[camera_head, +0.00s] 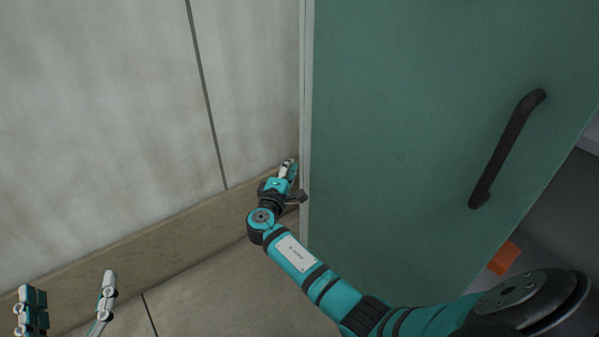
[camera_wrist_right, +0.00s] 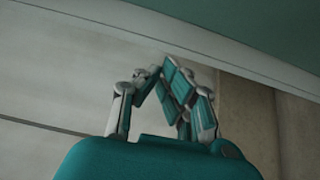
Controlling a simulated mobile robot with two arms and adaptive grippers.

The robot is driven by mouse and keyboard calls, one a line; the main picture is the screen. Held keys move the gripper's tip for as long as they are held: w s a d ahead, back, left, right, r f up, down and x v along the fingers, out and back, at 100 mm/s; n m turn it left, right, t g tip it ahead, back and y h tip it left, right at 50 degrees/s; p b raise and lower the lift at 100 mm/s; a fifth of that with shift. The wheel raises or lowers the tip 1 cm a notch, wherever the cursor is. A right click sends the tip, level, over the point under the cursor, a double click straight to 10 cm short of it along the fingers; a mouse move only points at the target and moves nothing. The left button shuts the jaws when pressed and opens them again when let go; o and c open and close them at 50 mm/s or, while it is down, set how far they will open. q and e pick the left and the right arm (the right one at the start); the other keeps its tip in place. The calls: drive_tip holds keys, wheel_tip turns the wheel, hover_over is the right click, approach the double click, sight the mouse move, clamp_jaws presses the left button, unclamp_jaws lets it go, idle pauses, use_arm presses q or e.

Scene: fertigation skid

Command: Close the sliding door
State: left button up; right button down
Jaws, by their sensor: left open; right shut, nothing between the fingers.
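The sliding door (camera_head: 420,130) is a large green panel filling the middle and right of the head view. It has a dark curved handle (camera_head: 508,150) near its right edge and a pale strip (camera_head: 305,120) along its left edge. My right gripper (camera_head: 289,168) is shut and empty, at the door's left edge low by the wall; I cannot tell if it touches. In the right wrist view its fingers (camera_wrist_right: 163,80) sit below the pale edge, with the green door (camera_wrist_right: 250,25) beyond. My left gripper (camera_head: 68,300) is open and empty at the lower left, away from the door.
A pale wall (camera_head: 100,100) with a dark seam and a beige base band (camera_head: 150,240) stands left of the door. Tiled floor (camera_head: 220,300) is clear between my grippers. Right of the door is a dark opening with an orange object (camera_head: 504,258) low down.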

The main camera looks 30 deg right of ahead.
drive_tip(key=shift+s+d, duration=0.3)
drive_tip(key=shift+d, duration=0.25)
drive_tip(key=shift+s+d, duration=0.3)
drive_tip(key=shift+d, duration=0.25)
use_arm(q)
drive_tip(key=shift+s+r, duration=0.1)
drive_tip(key=shift+r, duration=0.15)
use_arm(e)
drive_tip(key=shift+s, duration=0.6)
